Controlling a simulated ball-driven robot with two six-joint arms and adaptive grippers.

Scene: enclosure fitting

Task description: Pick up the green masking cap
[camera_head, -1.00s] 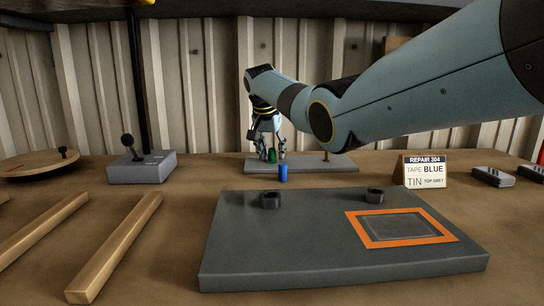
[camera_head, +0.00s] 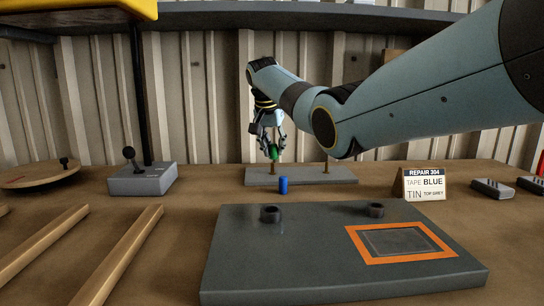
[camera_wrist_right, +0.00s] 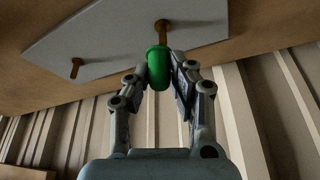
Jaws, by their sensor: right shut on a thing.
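The green masking cap (camera_head: 273,152) is held between the fingertips of my right gripper (camera_head: 273,150) above the small grey plate (camera_head: 313,175) at the back of the bench. In the right wrist view the green cap (camera_wrist_right: 158,70) sits between the two fingers, with its closed rounded end toward the palm. A brass peg (camera_head: 272,168) stands on the plate right below the cap. The peg also shows in the wrist view (camera_wrist_right: 161,36); whether its tip is clear of the cap I cannot tell. My left gripper is out of view.
A blue cap (camera_head: 283,185) stands in front of the plate. A second peg (camera_head: 327,166) is bare. A large dark panel (camera_head: 300,265) with an orange-taped square fills the front. A sign (camera_head: 422,184) stands right, a joystick box (camera_head: 142,180) left.

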